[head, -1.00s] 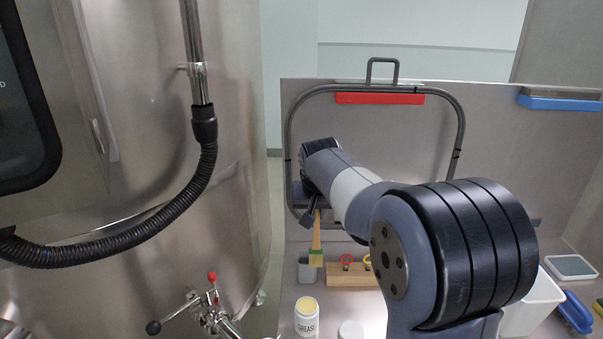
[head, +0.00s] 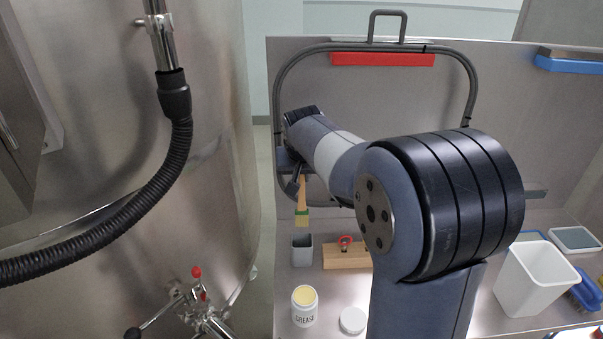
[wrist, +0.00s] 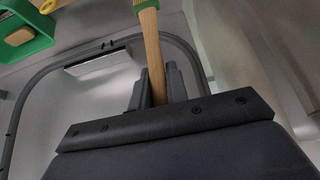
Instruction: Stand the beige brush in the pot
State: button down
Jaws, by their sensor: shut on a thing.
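The beige brush (head: 302,212) has a wooden handle, a green band and pale bristles. It hangs nearly upright, bristles down, from my gripper (head: 298,182). In the wrist view my gripper (wrist: 157,88) is shut on the wooden handle of the brush (wrist: 152,50), with a finger on each side. The pot (head: 302,253) is a small grey square cup on the steel worktop. In the head view the bristles appear just above the pot's opening, with a small gap between. Their distance in depth is hard to tell.
Right of the pot is a wooden block (head: 345,257) with a red ring. In front are an open grease jar (head: 305,306) and a white lid (head: 353,320). A white bin (head: 538,278) stands at right. A steel vat (head: 200,110) is close on the left.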

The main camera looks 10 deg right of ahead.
aim_at(302, 195)
jog(key=shift+f+b, duration=3.6)
jog(key=shift+f, duration=1.45)
jog(key=c, duration=1.3)
grip_release()
jog(key=v, duration=1.1)
jog(key=shift+f, duration=0.1)
jog(key=x, duration=1)
jog(key=shift+w+f+p, duration=0.1)
jog(key=shift+w+p, duration=0.2)
jog(key=shift+r+p, duration=0.85)
jog(key=shift+r, duration=0.35)
